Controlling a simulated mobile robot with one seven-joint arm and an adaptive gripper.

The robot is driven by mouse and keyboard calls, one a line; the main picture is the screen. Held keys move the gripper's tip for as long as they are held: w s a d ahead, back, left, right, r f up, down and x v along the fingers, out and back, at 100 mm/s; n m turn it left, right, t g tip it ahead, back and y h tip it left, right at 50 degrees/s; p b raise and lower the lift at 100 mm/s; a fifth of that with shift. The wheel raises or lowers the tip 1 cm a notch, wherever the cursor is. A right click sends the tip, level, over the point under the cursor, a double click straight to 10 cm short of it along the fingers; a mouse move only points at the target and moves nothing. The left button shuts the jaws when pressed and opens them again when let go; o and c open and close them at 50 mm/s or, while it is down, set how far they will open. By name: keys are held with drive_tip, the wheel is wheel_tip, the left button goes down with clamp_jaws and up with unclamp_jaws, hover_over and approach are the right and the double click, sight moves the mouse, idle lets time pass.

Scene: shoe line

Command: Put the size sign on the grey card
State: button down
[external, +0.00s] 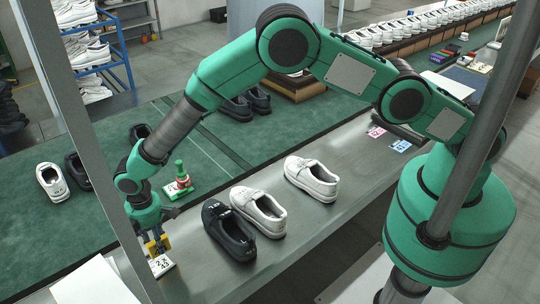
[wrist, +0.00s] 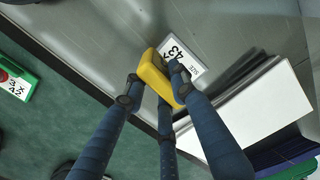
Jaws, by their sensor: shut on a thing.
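My gripper (external: 155,242) is low over the near left of the metal bench. Its fingers are shut on a yellow block (external: 151,248), which appears to be the size sign; in the wrist view the yellow block (wrist: 157,75) lies between the fingertips. A small grey card (external: 162,266) with a white label reading 43 lies flat on the bench close to the block. In the wrist view the grey card (wrist: 188,65) shows past the block, which partly covers it. I cannot tell whether block and card touch.
A green card with a green and red object (external: 182,182) stands on the green mat. A black shoe (external: 229,232) and white shoes (external: 311,178) stand right of my gripper. A white stack (wrist: 250,112) lies near the grey card. Pink (external: 376,132) and blue (external: 400,146) cards lie farther back.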

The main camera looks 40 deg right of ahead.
idle(0.4)
drive_tip(key=shift+f, duration=1.7)
drive_tip(key=shift+f, duration=0.1)
drive_tip(key=c, duration=1.4)
unclamp_jaws()
drive_tip(key=shift+c, duration=0.2)
drive_tip(key=shift+r, duration=6.1)
drive_tip(key=shift+w+r, duration=0.1)
